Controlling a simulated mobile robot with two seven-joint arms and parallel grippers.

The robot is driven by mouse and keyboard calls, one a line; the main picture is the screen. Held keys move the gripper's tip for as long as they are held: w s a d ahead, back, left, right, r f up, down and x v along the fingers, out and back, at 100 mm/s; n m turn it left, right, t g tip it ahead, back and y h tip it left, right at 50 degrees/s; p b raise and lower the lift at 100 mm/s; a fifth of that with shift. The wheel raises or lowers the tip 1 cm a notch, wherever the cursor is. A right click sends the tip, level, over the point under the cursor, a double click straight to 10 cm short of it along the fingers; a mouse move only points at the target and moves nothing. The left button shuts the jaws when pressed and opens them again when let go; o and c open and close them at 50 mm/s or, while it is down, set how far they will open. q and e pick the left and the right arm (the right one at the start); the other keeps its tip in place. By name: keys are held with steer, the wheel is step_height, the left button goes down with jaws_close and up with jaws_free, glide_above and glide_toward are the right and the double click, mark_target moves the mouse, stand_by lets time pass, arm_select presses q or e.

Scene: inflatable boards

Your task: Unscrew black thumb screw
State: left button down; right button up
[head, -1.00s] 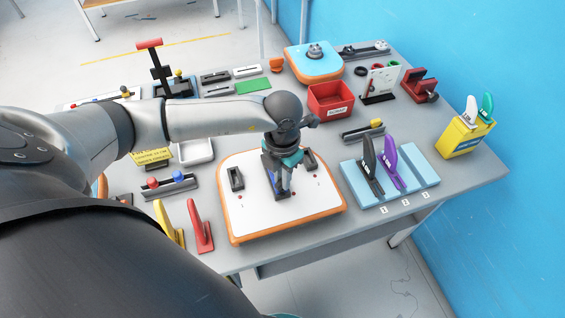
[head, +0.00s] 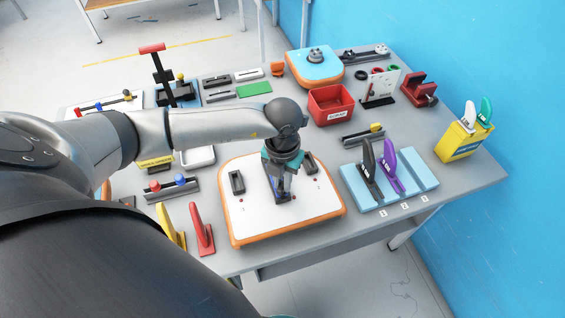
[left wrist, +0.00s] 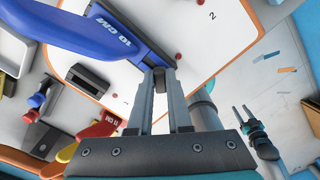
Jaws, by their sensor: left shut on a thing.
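My left gripper (head: 284,194) points down over the white board with an orange rim (head: 320,205). In the left wrist view its fingertips (left wrist: 160,78) are shut on a small dark piece, the black thumb screw (left wrist: 160,84), at the end of the blue fin's base. The blue fin (left wrist: 88,32), marked 10 CM, stands on the board, and the head view shows little of it behind the gripper. The fingers hide most of the screw, so its thread cannot be seen. My right gripper (left wrist: 243,110) shows in the left wrist view, apart from the board, its two fingers spread slightly.
Black fin boxes (head: 237,181) flank the middle of the board. Yellow (head: 170,224) and red (head: 201,230) fins stand at its left. A light-blue rack (head: 420,172) holds black and purple fins at the right. A red bin (head: 331,105) stands behind.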

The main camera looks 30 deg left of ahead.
arm_select(q)
steer(key=shift+n+p, duration=0.4)
steer(key=shift+n, duration=0.6)
steer(key=shift+a+n, duration=0.1)
steer(key=shift+n, duration=0.5)
steer(key=shift+s+n+p, duration=0.1)
steer(key=shift+n+p, duration=0.7)
steer(key=shift+n, duration=0.9)
